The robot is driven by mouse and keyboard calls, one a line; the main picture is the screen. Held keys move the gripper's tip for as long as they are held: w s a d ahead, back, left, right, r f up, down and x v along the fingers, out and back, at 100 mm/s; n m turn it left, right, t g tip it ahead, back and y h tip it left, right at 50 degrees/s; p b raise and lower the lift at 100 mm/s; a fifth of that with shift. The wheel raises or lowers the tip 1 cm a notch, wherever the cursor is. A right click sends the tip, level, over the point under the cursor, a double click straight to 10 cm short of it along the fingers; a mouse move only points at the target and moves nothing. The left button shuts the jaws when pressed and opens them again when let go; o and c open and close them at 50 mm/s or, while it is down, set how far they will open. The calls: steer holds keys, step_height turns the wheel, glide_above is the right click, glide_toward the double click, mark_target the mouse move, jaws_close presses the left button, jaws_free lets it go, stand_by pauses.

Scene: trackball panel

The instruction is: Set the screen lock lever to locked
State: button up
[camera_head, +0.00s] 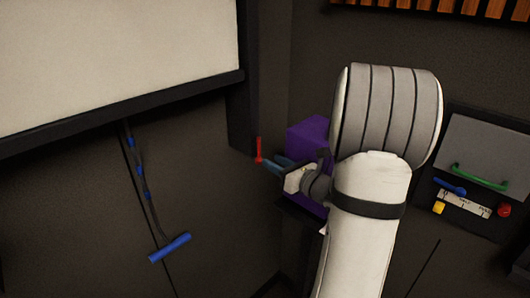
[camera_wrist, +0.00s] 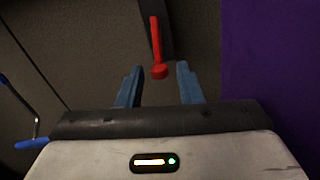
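The red lever (camera_head: 259,150) hangs on the dark wall just below the lower right corner of the screen frame. It also shows in the wrist view (camera_wrist: 156,47) as a red bar with a rounded knob at its lower end. My gripper (camera_head: 268,164) is at the lever's lower end in the head view. In the wrist view my gripper (camera_wrist: 158,82) has its two blue-grey fingers spread apart, with the knob just beyond and between the tips. Nothing is held. Contact between a finger and the lever cannot be told. No lock marking is readable.
The large pale screen (camera_head: 110,60) fills the upper left. A blue-handled crank (camera_head: 170,247) hangs below it. A purple box (camera_head: 308,135) stands close behind and right of my gripper. A panel with a green handle (camera_head: 480,177) and red knob (camera_head: 504,210) is at right.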

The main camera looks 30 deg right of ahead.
mark_target(259, 151)
steer(key=p+x, duration=0.1)
steer(key=x, duration=0.4)
steer(key=shift+w+a, duration=0.2)
steer(key=shift+w, duration=0.1)
steer(key=shift+c, duration=0.5)
steer(key=c, duration=0.6)
jaws_close()
